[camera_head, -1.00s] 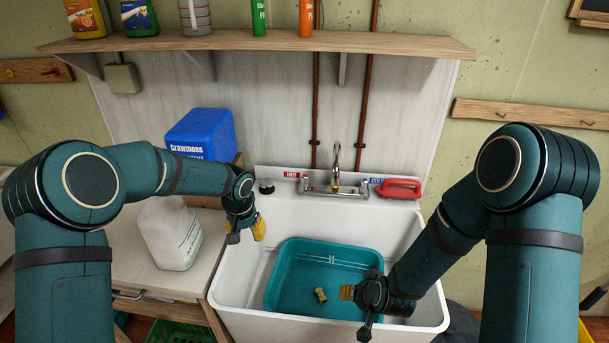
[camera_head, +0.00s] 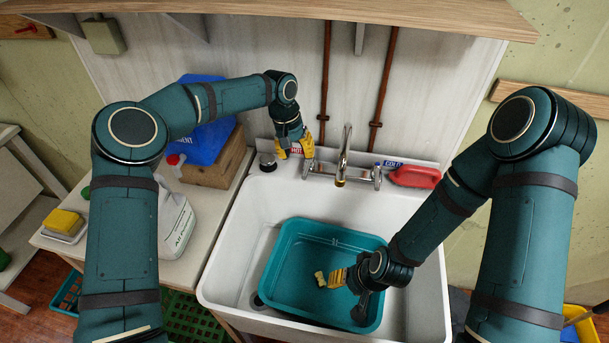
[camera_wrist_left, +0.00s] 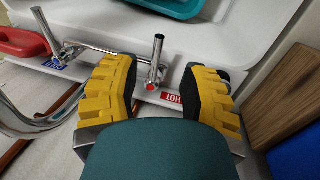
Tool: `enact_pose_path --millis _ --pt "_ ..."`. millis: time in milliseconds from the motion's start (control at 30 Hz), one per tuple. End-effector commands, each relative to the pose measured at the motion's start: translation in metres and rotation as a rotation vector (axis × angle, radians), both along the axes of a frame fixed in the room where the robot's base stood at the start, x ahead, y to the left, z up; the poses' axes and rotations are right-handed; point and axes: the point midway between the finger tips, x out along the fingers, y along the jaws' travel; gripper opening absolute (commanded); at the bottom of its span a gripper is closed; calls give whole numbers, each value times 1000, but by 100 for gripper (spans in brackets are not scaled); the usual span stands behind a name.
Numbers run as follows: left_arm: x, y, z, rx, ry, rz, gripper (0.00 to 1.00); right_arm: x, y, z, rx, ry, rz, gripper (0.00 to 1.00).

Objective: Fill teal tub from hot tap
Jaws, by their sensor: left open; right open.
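The teal tub (camera_head: 283,262) sits in the white sink, with white marks on its far inner wall; I see no water in it. The tap spout (camera_head: 345,155) rises behind it. The hot tap lever (camera_wrist_left: 154,66), with a red dot, stands by the HOT label (camera_wrist_left: 171,98). My left gripper (camera_head: 294,150) is open at the hot side; in the left wrist view its yellow fingers (camera_wrist_left: 160,88) lie either side of the lever, with gaps.
A red object (camera_head: 415,177) rests at the sink's back right by the COLD label. A dark plug-like item (camera_head: 267,162) sits at the back left corner. A shelf (camera_head: 300,12) hangs above.

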Motion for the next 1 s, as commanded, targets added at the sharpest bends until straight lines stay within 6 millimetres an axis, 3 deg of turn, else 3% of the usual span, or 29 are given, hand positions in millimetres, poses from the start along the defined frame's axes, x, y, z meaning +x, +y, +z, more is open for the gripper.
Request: enact_pose_path --millis 200,500,967,1000 --pt "-3 -9 -45 -1 4 -2 43 0 0 -1 -1 -1 0 47" --pt "-3 -18 -88 -1 1 0 43 0 0 -1 -1 -1 0 47" --pt "-3 -20 -98 -1 -2 -1 43 1 0 -1 -1 -2 -1 47" --pt "-3 -20 -98 -1 -2 -1 36 1 0 -1 -1 -2 -1 47"
